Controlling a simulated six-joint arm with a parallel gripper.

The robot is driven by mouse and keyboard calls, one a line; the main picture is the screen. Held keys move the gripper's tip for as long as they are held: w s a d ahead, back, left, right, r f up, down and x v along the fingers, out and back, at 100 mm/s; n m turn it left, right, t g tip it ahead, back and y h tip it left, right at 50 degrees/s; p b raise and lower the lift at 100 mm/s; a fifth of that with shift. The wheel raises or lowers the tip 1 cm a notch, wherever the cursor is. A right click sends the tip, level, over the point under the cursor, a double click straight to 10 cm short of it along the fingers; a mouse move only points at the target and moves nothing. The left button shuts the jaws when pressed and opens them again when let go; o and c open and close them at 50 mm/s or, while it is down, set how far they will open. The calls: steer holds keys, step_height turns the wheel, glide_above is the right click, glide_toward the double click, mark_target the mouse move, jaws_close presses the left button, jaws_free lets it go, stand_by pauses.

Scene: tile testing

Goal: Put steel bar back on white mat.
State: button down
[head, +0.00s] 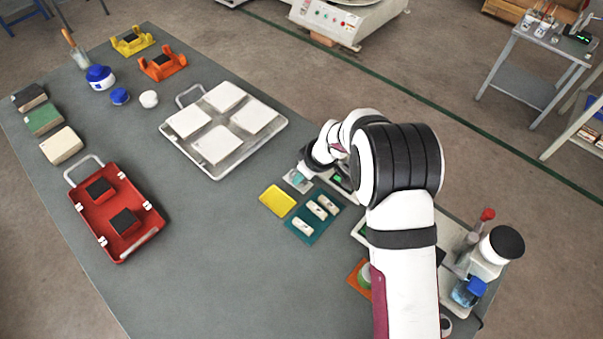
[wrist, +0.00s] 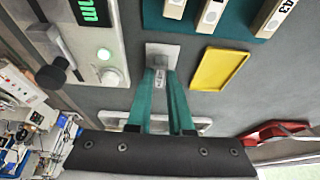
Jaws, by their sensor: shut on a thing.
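Only a little of the bar shows between the fingers. A pale square mat (wrist: 163,50), which seems to be the white mat, lies just beyond the fingertips. It also shows in the head view (head: 297,181), beside the measuring device. I cannot tell whether the bar touches the mat.
A measuring device with a green display (wrist: 94,12) stands left of the mat in the wrist view. A yellow tray (head: 277,200) and a teal mat (head: 301,229) with several numbered blocks lie close by. A metal tray of white tiles (head: 171,146) and a red case (head: 92,212) are farther left.

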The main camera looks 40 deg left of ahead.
steer(key=shift+f, duration=0.2)
stand_by(0.4)
steer(key=shift+c, duration=1.7)
jaws_free()
steer(key=shift+r, duration=3)
